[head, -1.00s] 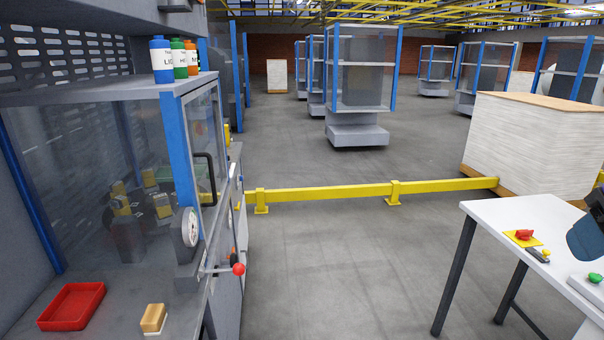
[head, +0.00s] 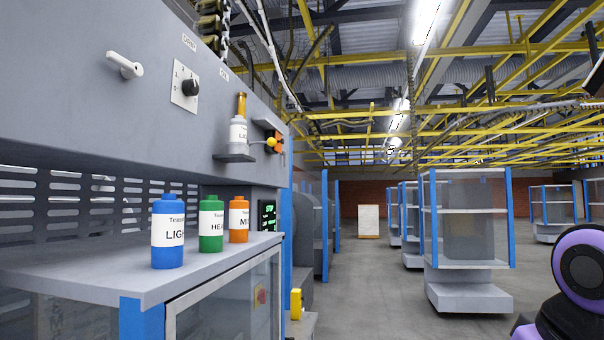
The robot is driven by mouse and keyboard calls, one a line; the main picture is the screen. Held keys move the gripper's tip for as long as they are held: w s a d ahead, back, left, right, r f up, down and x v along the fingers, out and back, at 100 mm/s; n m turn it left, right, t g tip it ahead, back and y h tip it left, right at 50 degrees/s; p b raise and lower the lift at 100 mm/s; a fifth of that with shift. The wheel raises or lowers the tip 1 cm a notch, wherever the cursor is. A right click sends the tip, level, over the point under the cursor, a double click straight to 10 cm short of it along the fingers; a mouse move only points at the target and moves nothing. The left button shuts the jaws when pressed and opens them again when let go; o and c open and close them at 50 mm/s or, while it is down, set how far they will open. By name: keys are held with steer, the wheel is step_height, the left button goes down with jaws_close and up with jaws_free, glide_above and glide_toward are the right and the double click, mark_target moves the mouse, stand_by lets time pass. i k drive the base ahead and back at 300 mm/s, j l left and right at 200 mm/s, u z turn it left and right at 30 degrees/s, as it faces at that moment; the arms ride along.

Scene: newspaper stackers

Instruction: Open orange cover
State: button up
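A small orange piece (head: 274,139) is on the right end of the grey machine panel (head: 130,85), beside a yellow ball knob (head: 271,142). It is small and seen at a slant, so I cannot tell whether it is a cover or whether it is open. An orange bottle (head: 239,220) with a white label stands on the ledge below. My gripper is not in view. A purple and black part of my arm (head: 585,265) shows at the lower right, well apart from the panel.
A blue bottle (head: 167,232) and a green bottle (head: 211,224) stand on the grey ledge (head: 70,262). The panel carries a white handle (head: 125,66) and a black rotary knob (head: 191,88). Blue-posted racks (head: 466,230) stand beyond. Grey floor (head: 375,290) is clear between.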

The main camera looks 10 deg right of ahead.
mark_target(281, 141)
steer(key=i+l+u, duration=0.5)
steer(key=i+l, duration=1)
